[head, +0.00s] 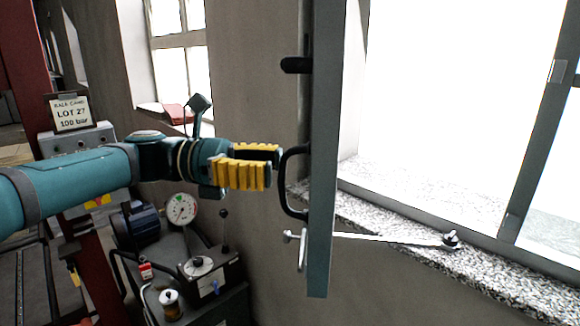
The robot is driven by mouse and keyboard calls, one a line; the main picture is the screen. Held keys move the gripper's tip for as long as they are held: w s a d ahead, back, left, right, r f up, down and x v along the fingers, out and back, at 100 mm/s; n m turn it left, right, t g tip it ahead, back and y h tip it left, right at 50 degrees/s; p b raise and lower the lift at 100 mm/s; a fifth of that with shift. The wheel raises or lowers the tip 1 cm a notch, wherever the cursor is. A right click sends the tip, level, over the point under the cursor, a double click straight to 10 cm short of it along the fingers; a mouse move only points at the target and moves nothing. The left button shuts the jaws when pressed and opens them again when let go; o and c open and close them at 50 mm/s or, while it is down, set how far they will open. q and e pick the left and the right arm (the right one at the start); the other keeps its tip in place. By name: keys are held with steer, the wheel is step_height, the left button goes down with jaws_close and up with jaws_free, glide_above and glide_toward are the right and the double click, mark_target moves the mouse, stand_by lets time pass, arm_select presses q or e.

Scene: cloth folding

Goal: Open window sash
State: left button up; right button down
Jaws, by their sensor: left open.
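The window sash (323,160) stands swung out from its frame and shows nearly edge-on in the middle of the head view. A dark curved handle (287,185) is fixed to its left face. My left gripper (277,167), with yellow ribbed fingers, is open just left of the handle. Its fingertips are close to the handle's bar, and I cannot tell whether they touch it. A metal stay bar (385,238) runs from the sash's lower part to a pin (450,240) on the sill. My right gripper is not in view.
A speckled stone sill (400,222) lies below the bright window opening. A red book (178,114) lies on the far sill.

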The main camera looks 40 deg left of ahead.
arm_select(q)
steer(key=v, duration=0.7)
steer(key=shift+s+a, duration=0.25)
steer(key=shift+a, duration=0.05)
steer(key=shift+f, duration=0.1)
